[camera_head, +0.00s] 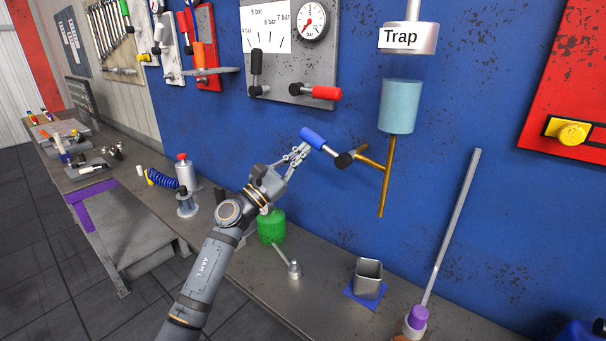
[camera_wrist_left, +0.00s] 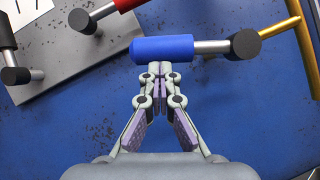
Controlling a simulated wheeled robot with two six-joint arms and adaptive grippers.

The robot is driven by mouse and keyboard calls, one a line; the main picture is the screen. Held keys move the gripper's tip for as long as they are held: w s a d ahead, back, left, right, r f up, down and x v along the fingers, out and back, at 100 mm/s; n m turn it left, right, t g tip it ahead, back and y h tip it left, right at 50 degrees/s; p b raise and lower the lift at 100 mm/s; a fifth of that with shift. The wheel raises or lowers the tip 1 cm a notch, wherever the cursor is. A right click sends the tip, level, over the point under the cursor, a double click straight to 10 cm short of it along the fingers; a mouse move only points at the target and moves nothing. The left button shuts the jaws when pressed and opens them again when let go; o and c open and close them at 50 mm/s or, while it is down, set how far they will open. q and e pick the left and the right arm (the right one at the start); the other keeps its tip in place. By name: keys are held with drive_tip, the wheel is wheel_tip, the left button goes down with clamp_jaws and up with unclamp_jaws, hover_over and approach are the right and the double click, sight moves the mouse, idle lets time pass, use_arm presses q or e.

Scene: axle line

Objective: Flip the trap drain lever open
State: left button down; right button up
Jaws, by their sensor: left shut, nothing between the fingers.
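The trap (camera_head: 400,105) is a light blue cylinder under a white cap labelled "Trap", with a brass drain pipe (camera_head: 386,180) below it. Its drain lever has a blue handle (camera_head: 317,139) on a metal rod and a black hub (camera_head: 344,160); the handle points up and left from the hub. In the left wrist view the blue handle (camera_wrist_left: 162,48) lies across the picture just beyond my fingertips. My left gripper (camera_head: 303,150) is shut and empty, its tips at the handle's lower side; whether they touch it I cannot tell. My right gripper is not in view.
A grey panel with a gauge (camera_head: 310,22), a black lever and a red lever (camera_head: 326,92) is up and left of the trap. A square metal cup (camera_head: 368,276) stands on the bench below the pipe. A tilted rod (camera_head: 452,225) stands to the right.

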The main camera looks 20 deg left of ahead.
use_arm(q)
wheel_tip(320, 180, up, 2)
drive_tip(key=m+g, duration=0.1)
drive_tip(key=m, duration=0.1)
drive_tip(key=m+h+b, duration=0.1)
drive_tip(key=m, duration=0.1)
drive_tip(key=shift+d+r+g+h, duration=0.1)
drive_tip(key=shift+r+g+h, duration=0.05)
drive_tip(key=shift+g+h, duration=0.2)
drive_tip(key=shift+s+d+r+m+g+b, duration=0.15)
drive_tip(key=shift+d+r+m+g+b, duration=0.2)
drive_tip(key=shift+r+m, duration=0.35)
drive_tip(key=shift+s+d+r+m+g+b, duration=0.1)
drive_tip(key=shift+d+r+m+g+b, duration=0.2)
drive_tip(key=shift+r+m, duration=0.35)
drive_tip(key=shift+a+r, duration=0.1)
drive_tip(key=a+f+b, duration=0.1)
drive_tip(key=b, duration=0.1)
drive_tip(key=f+b, duration=0.2)
drive_tip(key=shift+s+a, duration=0.1)
drive_tip(key=shift+a, duration=0.25)
drive_tip(key=b, duration=0.8)
approach(305, 134)
drive_tip(key=s+a+f, duration=0.1)
drive_tip(key=a+f, duration=0.1)
drive_tip(key=a, duration=0.1)
drive_tip(key=shift+s+a+r, duration=0.1)
drive_tip(key=shift+s, duration=0.05)
